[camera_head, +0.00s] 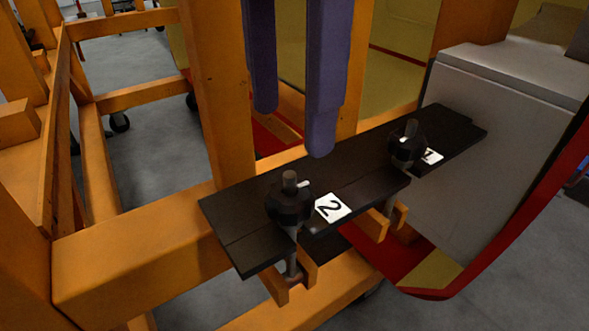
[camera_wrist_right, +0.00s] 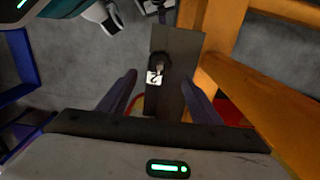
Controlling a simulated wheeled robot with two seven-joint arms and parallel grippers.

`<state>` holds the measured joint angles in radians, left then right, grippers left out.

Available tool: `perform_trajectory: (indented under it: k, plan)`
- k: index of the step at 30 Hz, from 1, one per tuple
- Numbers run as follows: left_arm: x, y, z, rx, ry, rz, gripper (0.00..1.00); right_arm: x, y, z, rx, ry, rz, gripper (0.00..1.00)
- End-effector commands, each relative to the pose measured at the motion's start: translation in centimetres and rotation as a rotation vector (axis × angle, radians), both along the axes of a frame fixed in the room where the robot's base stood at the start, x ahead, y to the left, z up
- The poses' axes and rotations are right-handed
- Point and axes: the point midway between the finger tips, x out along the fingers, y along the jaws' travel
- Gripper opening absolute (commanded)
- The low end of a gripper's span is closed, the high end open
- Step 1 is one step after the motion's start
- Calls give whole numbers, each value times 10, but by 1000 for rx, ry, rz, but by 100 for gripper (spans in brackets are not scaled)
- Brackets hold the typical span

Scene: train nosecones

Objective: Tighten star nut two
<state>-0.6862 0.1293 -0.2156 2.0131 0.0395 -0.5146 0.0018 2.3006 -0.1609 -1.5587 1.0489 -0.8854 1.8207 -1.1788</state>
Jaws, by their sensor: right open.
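Star nut two (camera_head: 289,207) is a black knob on an upright threaded stud, beside a white label "2" (camera_head: 332,207) on a dark clamping plate (camera_head: 240,240). It also shows in the right wrist view (camera_wrist_right: 160,60). My right gripper (camera_head: 292,131) has two purple fingers, spread apart and empty. They point down above the plate, higher than star nut two and apart from it. In the right wrist view the nut and its label appear between and beyond the fingers. My left gripper does not show.
Star nut one (camera_head: 407,150) with label "1" (camera_head: 432,156) stands farther right on the plate. An orange frame (camera_head: 140,260) with an upright post (camera_head: 218,90) rises behind and left of the plate. A grey panel with red trim (camera_head: 490,140) borders the right.

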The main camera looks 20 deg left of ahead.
Motion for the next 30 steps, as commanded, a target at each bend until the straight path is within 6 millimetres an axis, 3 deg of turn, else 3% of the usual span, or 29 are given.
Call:
perform_trajectory:
  k: [7,15,27,30]
  plan:
    - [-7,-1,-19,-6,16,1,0,-1,-1,-48,1,6,0,58]
    - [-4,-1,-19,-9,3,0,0,-1,0,-87,4,4,0,58]
    - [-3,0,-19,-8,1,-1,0,-1,0,-95,7,6,-1,58]
    - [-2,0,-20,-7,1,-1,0,-1,0,-95,7,6,-1,45]
